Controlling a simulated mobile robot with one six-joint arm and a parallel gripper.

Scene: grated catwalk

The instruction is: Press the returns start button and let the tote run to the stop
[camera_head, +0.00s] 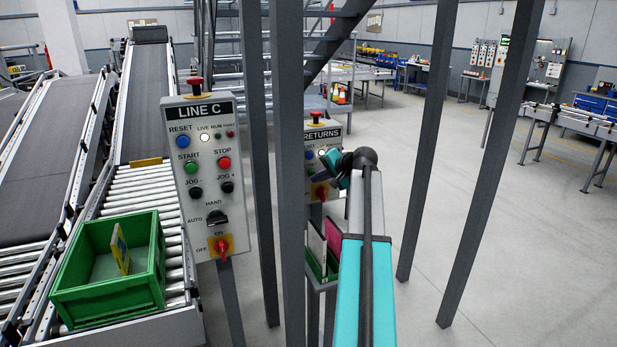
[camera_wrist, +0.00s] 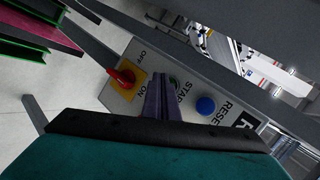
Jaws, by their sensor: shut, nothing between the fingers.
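The RETURNS panel (camera_head: 316,133) stands behind a dark post in the head view, partly covered by the post and my arm. In the wrist view the same panel (camera_wrist: 123,62) shows tilted. Its green START button (camera_wrist: 175,83) is partly hidden behind my fingers. My gripper (camera_wrist: 162,80) is shut and empty, its tips over the panel beside START; I cannot tell whether they touch.
A red switch on yellow (camera_wrist: 122,77) and the blue RESET button (camera_wrist: 205,105) flank START. The LINE C panel (camera_head: 207,165) and another green tote (camera_head: 110,291) on rollers stand left. Dark posts (camera_head: 290,150) rise close to my arm. Open floor lies right.

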